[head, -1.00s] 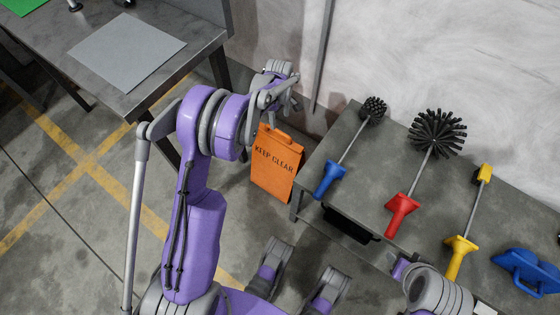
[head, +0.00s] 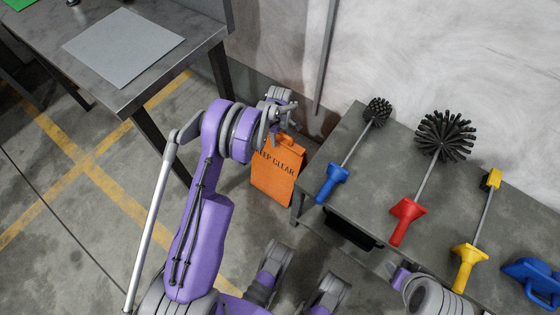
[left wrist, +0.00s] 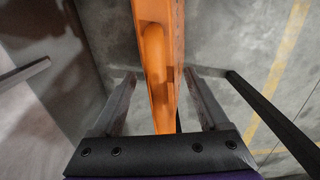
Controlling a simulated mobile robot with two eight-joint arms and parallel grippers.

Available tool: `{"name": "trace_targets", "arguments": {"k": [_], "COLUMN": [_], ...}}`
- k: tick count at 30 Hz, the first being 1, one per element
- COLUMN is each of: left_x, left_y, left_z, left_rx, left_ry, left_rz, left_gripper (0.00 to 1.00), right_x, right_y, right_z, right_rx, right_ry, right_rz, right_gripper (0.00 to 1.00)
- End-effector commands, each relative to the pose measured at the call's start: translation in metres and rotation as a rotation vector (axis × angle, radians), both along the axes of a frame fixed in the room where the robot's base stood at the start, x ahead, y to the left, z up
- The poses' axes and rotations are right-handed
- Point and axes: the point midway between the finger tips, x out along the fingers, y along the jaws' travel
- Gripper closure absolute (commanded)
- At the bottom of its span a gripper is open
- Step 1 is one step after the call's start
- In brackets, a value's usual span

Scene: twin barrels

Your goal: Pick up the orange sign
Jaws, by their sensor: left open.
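The orange sign (head: 276,176) with black "KEEP CLEAR" lettering stands on the floor between the two tables. My left gripper (head: 282,118) is at its top edge and hides part of the top and lettering. In the left wrist view the sign (left wrist: 158,60) is seen from above, with its handle loop along the top. It runs between the two fingers of my left gripper (left wrist: 160,88), which are apart, one on each side of it. I see gaps between fingers and sign. My right gripper is not in view.
A grey table (head: 345,215) at the right holds brushes with blue (head: 331,183), red (head: 405,218) and yellow (head: 468,262) handles. Its corner is close to the sign. Another table (head: 180,60) stands at upper left. The wall is behind; floor at left is clear.

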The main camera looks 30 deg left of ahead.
Motion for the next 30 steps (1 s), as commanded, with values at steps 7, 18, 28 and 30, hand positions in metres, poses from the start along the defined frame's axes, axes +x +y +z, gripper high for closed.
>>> {"name": "trace_targets", "arguments": {"k": [7, 18, 28, 30], "left_x": [-0.0001, -0.0001, 0.0000, 0.0000], "left_y": [-0.0001, 0.0000, 0.0000, 0.0000], "left_z": [-0.0083, -0.0080, -0.0078, -0.0078], "left_rx": [0.000, 0.000, 0.000, 0.000], "left_ry": [-0.001, -0.001, -0.001, -0.001], "left_rz": [0.000, 0.000, 0.000, 0.000], "left_gripper": [0.22, 0.82, 1.00, 1.00], "right_x": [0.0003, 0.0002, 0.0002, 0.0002], "right_y": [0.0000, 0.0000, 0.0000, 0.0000], "right_z": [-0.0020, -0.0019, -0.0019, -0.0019], "right_rx": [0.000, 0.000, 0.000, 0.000], "right_ry": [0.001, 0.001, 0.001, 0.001], "right_rz": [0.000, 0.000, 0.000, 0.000], "right_gripper": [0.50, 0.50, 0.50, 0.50]}}
